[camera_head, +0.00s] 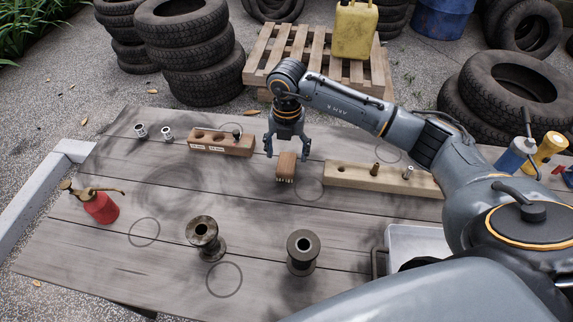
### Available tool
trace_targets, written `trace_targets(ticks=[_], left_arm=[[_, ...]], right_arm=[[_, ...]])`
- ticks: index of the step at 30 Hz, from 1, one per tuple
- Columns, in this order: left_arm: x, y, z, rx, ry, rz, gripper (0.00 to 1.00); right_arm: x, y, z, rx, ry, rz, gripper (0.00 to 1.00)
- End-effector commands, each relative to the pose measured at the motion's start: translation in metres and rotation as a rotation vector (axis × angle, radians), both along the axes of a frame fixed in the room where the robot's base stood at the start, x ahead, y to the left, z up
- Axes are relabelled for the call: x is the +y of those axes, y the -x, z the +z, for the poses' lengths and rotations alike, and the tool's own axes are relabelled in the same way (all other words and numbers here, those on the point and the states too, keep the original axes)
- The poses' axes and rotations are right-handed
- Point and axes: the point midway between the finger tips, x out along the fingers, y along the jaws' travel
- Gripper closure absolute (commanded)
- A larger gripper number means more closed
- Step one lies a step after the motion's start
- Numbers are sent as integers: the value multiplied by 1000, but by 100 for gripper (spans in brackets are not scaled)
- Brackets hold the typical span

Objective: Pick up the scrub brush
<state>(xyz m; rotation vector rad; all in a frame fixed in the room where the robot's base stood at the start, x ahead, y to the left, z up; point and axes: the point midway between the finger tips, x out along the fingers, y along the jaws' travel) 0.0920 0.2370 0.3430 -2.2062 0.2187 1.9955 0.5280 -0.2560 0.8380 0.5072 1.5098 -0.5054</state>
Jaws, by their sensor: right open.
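The scrub brush (287,167) is a small brown wooden block with pale bristles along its near edge. It lies on the grey plank table (150,265), toward the far side. My right gripper (287,154) points down over the brush, with its fingers apart at the left and right of the block's far end. The fingers look open, and I cannot tell whether they touch the brush. My left gripper is not in view.
A wooden block with holes (222,143) is left of the brush, and a longer wooden block (345,178) is close on the right. A red oil can (101,207), two metal spools (204,236) and a metal tray (418,238) are nearer. The table's centre has free room.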

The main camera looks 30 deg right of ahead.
Motion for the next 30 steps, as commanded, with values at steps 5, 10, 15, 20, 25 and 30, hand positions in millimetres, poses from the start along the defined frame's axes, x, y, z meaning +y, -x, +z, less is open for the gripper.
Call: trace_targets(ticks=[5,10,15,20,25,30], left_arm=[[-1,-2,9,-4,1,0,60],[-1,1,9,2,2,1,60],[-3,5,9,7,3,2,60],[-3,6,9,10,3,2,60],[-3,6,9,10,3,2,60],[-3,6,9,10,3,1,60]], right_arm=[[4,5,-28,6,1,0,28],[3,4,-43,3,0,0,28],[3,4,-44,2,1,1,28],[3,4,-44,1,0,1,49],[3,4,-44,2,1,1,83],[3,4,-43,1,0,0,88]])
